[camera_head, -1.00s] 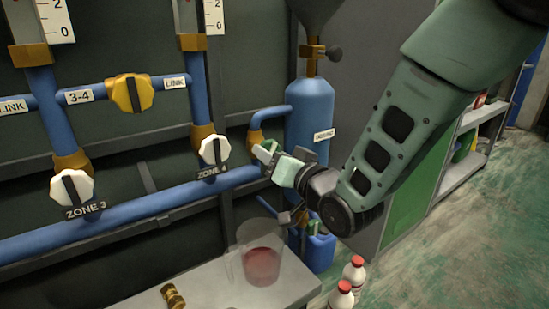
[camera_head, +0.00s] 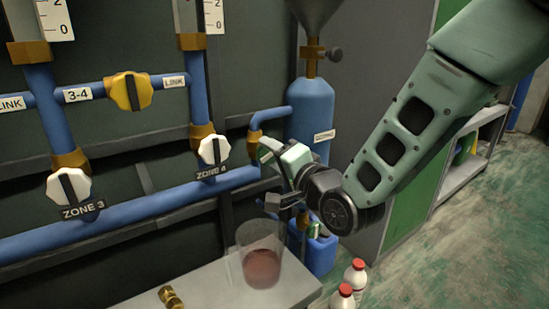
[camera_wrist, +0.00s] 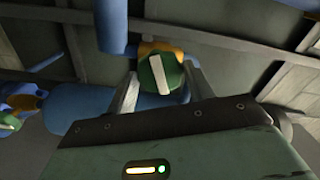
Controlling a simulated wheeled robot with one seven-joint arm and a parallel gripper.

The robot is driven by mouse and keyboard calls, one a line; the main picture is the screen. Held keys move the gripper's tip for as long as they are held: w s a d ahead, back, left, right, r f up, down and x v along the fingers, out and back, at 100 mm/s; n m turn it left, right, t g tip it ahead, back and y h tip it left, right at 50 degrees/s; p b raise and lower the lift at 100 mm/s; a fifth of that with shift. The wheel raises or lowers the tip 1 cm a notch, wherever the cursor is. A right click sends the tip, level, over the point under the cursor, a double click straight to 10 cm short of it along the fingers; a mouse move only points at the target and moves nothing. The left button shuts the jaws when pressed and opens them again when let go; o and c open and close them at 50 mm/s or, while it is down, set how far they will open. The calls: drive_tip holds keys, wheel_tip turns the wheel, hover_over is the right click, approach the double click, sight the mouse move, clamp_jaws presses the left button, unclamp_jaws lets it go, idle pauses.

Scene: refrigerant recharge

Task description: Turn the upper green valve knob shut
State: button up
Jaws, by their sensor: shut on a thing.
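The upper green valve knob (camera_wrist: 154,76) shows in the wrist view as a round green knob with a white bar across its face. The bar runs nearly up and down the picture, tilted slightly. My gripper (camera_wrist: 162,88) is shut on it, one finger on each side. In the head view my gripper (camera_head: 268,154) is at the brass elbow of the blue pipe, left of the blue cylinder, and largely hides the knob. A lower green knob (camera_head: 315,230) shows beneath my wrist.
White knobs stand at ZONE 3 (camera_head: 69,187) and ZONE 4 (camera_head: 214,150), with a yellow knob (camera_head: 131,92) on the link pipe. Below are a clear beaker of red liquid (camera_head: 262,268), a brass fitting (camera_head: 171,297) and a blue canister (camera_head: 320,252). Red-capped bottles (camera_head: 355,272) stand at right.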

drive_tip(key=m, duration=0.3)
drive_tip(key=shift+m, duration=0.4)
drive_tip(key=o, duration=1)
drive_tip(key=shift+c, duration=0.2)
drive_tip(key=v, duration=0.7)
